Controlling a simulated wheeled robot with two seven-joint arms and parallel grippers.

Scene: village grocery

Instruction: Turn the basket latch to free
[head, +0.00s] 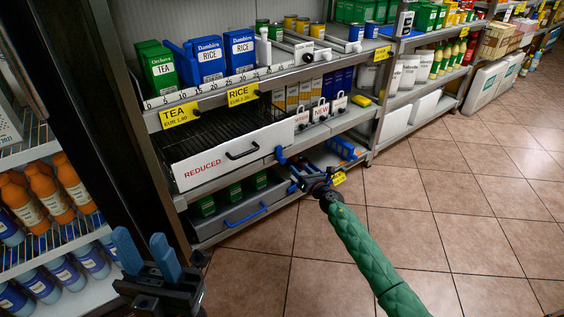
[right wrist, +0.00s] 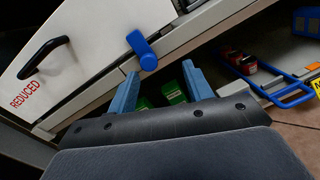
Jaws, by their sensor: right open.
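The wire basket (head: 222,137) with the white "REDUCED" front (head: 190,165) sits on the middle shelf. The front also shows in the right wrist view (right wrist: 85,38). The blue latch (head: 281,156) is at the right end of that front. In the right wrist view the latch (right wrist: 142,48) is a short tilted lever with a round knob. My right gripper (head: 293,178) is open, its fingers (right wrist: 160,72) apart on either side below the latch. I cannot tell whether they touch it. My left gripper (head: 145,246) is open and empty, well away from the basket.
A grey drawer with a blue handle (head: 245,215) is below. A blue-handled basket (right wrist: 285,92) lies low at the right. Tea and rice boxes (head: 205,60) stand above. Bottle shelves (head: 50,192) stand at the left. The tiled floor (head: 430,210) is clear.

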